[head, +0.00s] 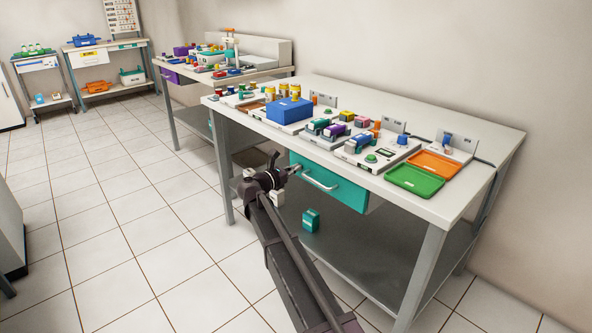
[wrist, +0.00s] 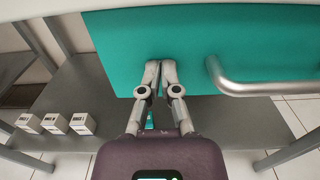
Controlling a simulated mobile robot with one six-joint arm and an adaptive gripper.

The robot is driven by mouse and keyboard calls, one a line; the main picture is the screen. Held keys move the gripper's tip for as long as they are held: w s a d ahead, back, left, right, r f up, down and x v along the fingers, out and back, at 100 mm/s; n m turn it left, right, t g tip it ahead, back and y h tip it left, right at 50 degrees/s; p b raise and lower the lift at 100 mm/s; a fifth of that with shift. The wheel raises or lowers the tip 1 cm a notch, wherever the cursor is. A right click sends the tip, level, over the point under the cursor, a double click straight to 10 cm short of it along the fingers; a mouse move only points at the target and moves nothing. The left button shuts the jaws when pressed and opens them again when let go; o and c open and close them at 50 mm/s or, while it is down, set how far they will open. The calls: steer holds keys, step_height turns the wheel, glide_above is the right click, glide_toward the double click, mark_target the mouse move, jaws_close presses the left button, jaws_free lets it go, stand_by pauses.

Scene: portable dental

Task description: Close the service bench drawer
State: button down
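The service bench drawer has a teal front (head: 338,187) with a pale bar handle (head: 318,179), under the white bench top. A strip of its side shows at the right end, so it seems to stand out a little from the bench. In the wrist view the teal front (wrist: 200,45) fills the top, with the handle (wrist: 245,85) to the right of my fingers. My gripper (wrist: 160,63) is shut and empty, its fingertips together at the front, left of the handle. I cannot tell if they touch it. In the head view my gripper (head: 294,169) is at the drawer's left part.
The bench top (head: 428,208) holds a blue box (head: 289,111), a green tray (head: 414,179) and an orange tray (head: 440,165). A teal box (head: 311,220) stands on the lower shelf (head: 365,262). Several white boxes (wrist: 82,123) sit there too. Tiled floor is clear at left.

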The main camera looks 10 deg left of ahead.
steer(key=shift+w+r, duration=0.1)
steer(key=shift+w, duration=0.2)
steer(key=v, duration=1.4)
steer(key=shift+s, duration=0.35)
